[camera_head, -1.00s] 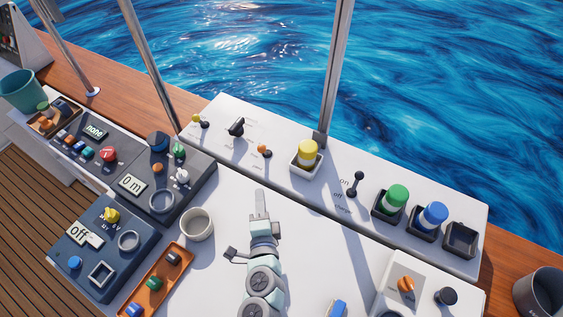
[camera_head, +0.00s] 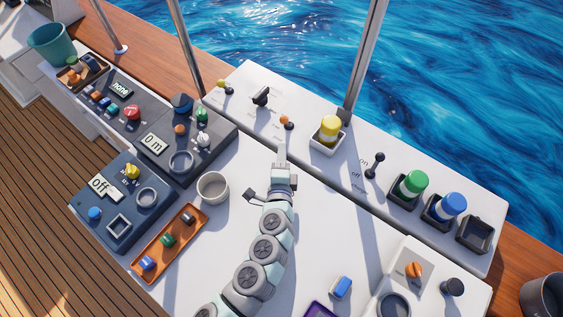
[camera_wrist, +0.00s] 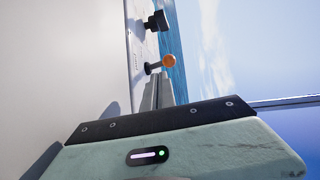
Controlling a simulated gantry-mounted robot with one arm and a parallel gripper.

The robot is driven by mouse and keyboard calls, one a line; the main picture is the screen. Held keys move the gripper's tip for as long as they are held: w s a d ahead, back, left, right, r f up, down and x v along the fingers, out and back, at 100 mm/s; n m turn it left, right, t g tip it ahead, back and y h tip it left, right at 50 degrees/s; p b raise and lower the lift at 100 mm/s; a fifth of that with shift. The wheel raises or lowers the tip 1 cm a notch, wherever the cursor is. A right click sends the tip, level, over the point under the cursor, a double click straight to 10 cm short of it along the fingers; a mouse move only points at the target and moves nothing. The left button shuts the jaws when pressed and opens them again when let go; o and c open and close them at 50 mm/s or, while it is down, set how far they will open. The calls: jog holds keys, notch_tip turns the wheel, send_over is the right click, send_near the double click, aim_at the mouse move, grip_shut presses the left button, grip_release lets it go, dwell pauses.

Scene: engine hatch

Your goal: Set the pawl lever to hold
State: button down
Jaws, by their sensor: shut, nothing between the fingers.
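Several levers stand on the white raised panel (camera_head: 330,172). An orange-tipped lever (camera_head: 285,121) is nearest my gripper, a black switch (camera_head: 261,96) stands to its left, and a yellow-tipped lever (camera_head: 223,85) is further left. A black ball lever (camera_head: 376,164) by "on" and "off" is to the right. The other labels are too small to read, so I cannot tell which is the pawl lever. My gripper (camera_head: 282,150) is shut and empty, just short of the orange-tipped lever. In the wrist view the orange ball (camera_wrist: 169,60) is just beyond the fingertips (camera_wrist: 158,80).
A yellow-capped jar (camera_head: 330,128) stands right of the orange-tipped lever. A metal post (camera_head: 365,60) rises behind it. A white cup (camera_head: 212,187) and an orange tray (camera_head: 165,245) are on the left. The black switch (camera_wrist: 157,20) also shows in the wrist view.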

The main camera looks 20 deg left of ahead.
aim_at(286, 122)
jog(key=x, duration=0.4)
jog(key=r+x, duration=0.1)
jog(key=x, duration=0.1)
jog(key=shift+w+a, duration=0.15)
jog(key=shift+w, duration=0.35)
jog(key=shift+r+p, duration=0.2)
jog(key=shift+p, duration=0.35)
jog(key=shift+r+p, duration=0.2)
jog(key=shift+p, duration=0.25)
jog(key=shift+w+p, duration=0.2)
jog(key=shift+p, duration=0.2)
